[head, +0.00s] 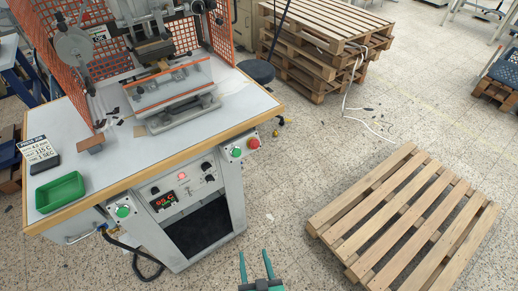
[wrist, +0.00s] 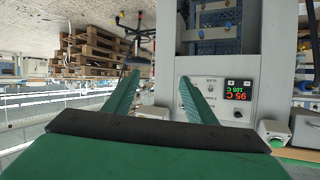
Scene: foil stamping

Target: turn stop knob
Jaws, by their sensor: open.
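The red stop knob (head: 254,143) sits on a small grey box at the right front corner of the stamping machine's bench, beside a green button (head: 237,152). My gripper (head: 254,258) is at the bottom of the head view, open and empty, in front of the machine and apart from the knob. In the wrist view my gripper's (wrist: 160,80) green fingers are spread, with the upside-down control panel (wrist: 210,95) behind them. I cannot make out the red knob in the wrist view.
The control panel carries a red-digit display (head: 166,200). Another green button (head: 123,211) sits at the left front corner. A green tray (head: 60,192) and a sign card (head: 38,152) lie on the bench. A wooden pallet (head: 405,215) lies right; stacked pallets (head: 325,40) stand behind.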

